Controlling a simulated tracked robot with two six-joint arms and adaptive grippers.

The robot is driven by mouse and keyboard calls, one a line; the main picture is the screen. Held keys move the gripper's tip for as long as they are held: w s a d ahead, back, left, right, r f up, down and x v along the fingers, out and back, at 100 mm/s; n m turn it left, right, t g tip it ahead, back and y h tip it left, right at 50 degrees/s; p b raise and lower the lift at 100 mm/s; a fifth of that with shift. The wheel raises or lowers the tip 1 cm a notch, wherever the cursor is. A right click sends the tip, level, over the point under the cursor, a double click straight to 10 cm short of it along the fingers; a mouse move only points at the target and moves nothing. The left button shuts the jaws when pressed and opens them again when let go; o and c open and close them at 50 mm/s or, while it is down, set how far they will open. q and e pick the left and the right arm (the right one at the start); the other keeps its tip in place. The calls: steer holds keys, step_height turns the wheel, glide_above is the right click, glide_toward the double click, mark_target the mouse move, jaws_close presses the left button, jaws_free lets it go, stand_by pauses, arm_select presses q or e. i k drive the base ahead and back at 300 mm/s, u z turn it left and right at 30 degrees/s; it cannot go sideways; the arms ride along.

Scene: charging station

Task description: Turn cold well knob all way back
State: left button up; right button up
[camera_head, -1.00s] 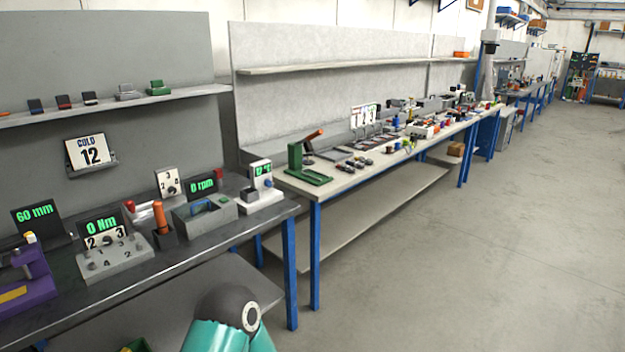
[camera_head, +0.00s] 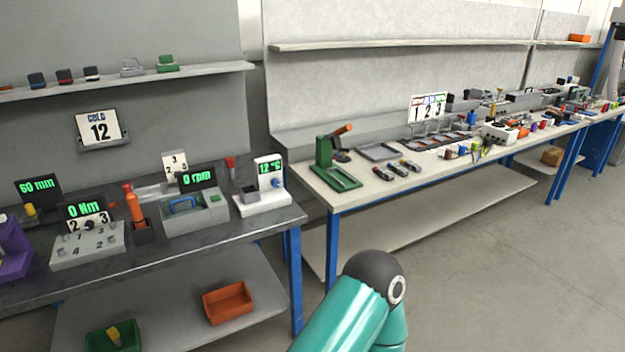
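The cold well (camera_head: 262,203) is a white device at the right end of the near dark bench. Its upright panel has a display (camera_head: 271,168) reading 12 °C in green. A small blue knob (camera_head: 279,183) sits on the panel below the display; its turn angle is too small to tell. A grey block (camera_head: 249,195) is on the left part of the base. A sign (camera_head: 98,129) on the back wall reads COLD 12. Neither gripper is in view; only a teal link of my arm shows at the bottom, in front of the benches and apart from the device.
A grey box with a 0 rpm display (camera_head: 197,178) stands left of the cold well, then an orange-handled tool (camera_head: 134,207) and a 0 Nm box (camera_head: 86,245). An orange bin (camera_head: 228,302) is on the lower shelf. A second bench (camera_head: 420,170) stands to the right. Open floor lies right.

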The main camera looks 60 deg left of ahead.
mark_target(275, 182)
steer(key=u, duration=0.35)
steer(key=i, duration=1.3)
steer(key=u, duration=1.1)
steer(key=i, duration=0.6)
steer(key=u, duration=0.3)
steer(key=k, duration=0.9)
steer(key=u, duration=0.2)
steer(key=i, duration=0.9)
steer(key=z, duration=0.1)
